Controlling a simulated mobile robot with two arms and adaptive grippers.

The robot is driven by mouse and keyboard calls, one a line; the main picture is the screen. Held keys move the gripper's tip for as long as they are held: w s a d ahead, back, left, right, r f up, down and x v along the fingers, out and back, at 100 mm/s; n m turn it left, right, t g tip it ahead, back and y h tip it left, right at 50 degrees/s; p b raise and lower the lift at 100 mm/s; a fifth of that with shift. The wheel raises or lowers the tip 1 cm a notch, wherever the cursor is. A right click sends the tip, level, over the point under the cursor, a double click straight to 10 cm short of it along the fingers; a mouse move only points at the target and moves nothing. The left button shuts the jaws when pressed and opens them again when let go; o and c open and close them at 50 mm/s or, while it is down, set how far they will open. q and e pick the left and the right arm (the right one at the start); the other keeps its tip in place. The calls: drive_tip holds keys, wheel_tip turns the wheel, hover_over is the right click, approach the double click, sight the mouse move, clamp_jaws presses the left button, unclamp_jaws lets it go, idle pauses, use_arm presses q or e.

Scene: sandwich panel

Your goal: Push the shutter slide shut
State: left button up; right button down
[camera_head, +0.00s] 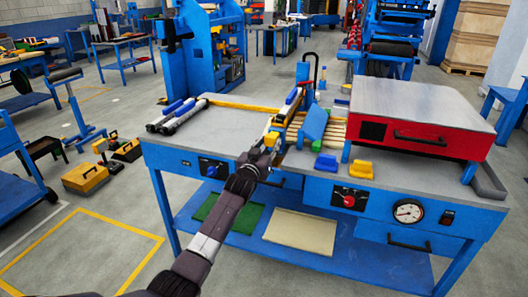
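The shutter slide cannot be told for certain; a tilted blue plate (314,121) stands in the middle of the blue workbench (225,128). A narrow yellow and blue rail-like part (288,106) stands just left of the plate, with a dark hooked bar behind it. My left gripper (271,140) is at the near end of that rail-like part. It overlaps the part in the picture, so contact is unclear. Its fingers are too small to tell open from shut. My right gripper is out of view.
A red box with a grey lid (420,105) fills the bench's right side. Small blue (326,164) and yellow (361,169) blocks sit near the front edge. Bare grey bench top lies left of my gripper.

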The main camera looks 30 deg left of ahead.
use_arm(q)
drive_tip(key=o, duration=0.4)
drive_tip(key=shift+s+a+f, duration=0.2)
drive_tip(key=shift+a+f, duration=0.05)
drive_tip(key=shift+a, duration=0.05)
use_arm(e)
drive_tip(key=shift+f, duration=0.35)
use_arm(q)
drive_tip(key=shift+s+d+r+p, duration=0.2)
drive_tip(key=shift+s+d+p, duration=0.7)
drive_tip(key=shift+p, duration=0.3)
drive_tip(key=shift+a+p+v, duration=0.25)
drive_tip(key=shift+p+v, duration=0.65)
drive_tip(key=shift+v, duration=0.15)
drive_tip(key=p, duration=0.3)
approach(270, 143)
drive_tip(key=shift+w, duration=0.25)
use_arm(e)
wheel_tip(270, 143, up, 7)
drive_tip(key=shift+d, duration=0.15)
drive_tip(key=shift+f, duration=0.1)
